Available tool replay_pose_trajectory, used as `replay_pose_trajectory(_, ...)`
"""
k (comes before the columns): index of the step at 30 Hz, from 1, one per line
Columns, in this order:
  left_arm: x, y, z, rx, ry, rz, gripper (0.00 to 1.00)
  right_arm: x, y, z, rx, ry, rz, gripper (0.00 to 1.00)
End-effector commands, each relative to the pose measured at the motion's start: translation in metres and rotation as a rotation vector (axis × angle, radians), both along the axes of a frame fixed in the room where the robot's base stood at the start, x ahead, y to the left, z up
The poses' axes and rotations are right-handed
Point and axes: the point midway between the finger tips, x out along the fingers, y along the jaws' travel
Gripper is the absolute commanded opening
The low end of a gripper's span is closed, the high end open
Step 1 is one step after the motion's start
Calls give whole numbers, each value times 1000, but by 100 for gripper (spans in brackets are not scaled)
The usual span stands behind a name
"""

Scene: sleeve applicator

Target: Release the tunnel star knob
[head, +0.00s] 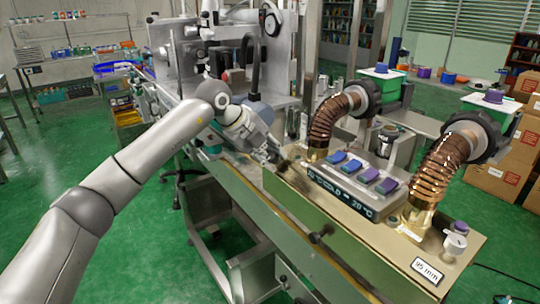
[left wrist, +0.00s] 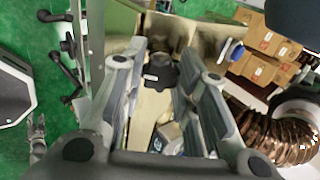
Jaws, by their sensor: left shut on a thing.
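My left gripper (head: 272,154) reaches in from the left to the near left end of the beige tunnel housing (head: 345,232). In the left wrist view a dark star knob (left wrist: 158,72) sits between the two fingers of the left gripper (left wrist: 163,58), which are shut on it. In the head view the fingers and the housing's corner mostly hide this knob.
Two ribbed copper hoses (head: 327,124) rise from the housing, the right one (head: 442,172) close to its front end. A control panel (head: 350,188) with blue and purple buttons lies between them. A dark side knob (head: 320,236) sticks out below. Cardboard boxes (head: 506,170) stand right.

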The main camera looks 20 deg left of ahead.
Motion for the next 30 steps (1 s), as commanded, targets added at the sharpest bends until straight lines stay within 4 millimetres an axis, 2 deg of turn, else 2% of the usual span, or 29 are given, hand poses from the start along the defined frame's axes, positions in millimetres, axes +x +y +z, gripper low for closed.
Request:
replay_pose_trajectory(1,2,2,4,-4,-10,10,4,0,0,0,0,0,0,40)
replay_pose_trajectory(14,2,2,5,-6,-8,15,4,0,0,0,0,0,0,40)
replay_pose_trajectory(15,2,3,5,-6,-8,15,33,0,0,0,0,0,0,40)
replay_pose_trajectory(19,2,2,4,-6,-5,14,50,0,0,0,0,0,0,40)
replay_pose_trajectory(30,-1,2,4,-5,0,11,51,0,-5,0,-5,0,2,40)
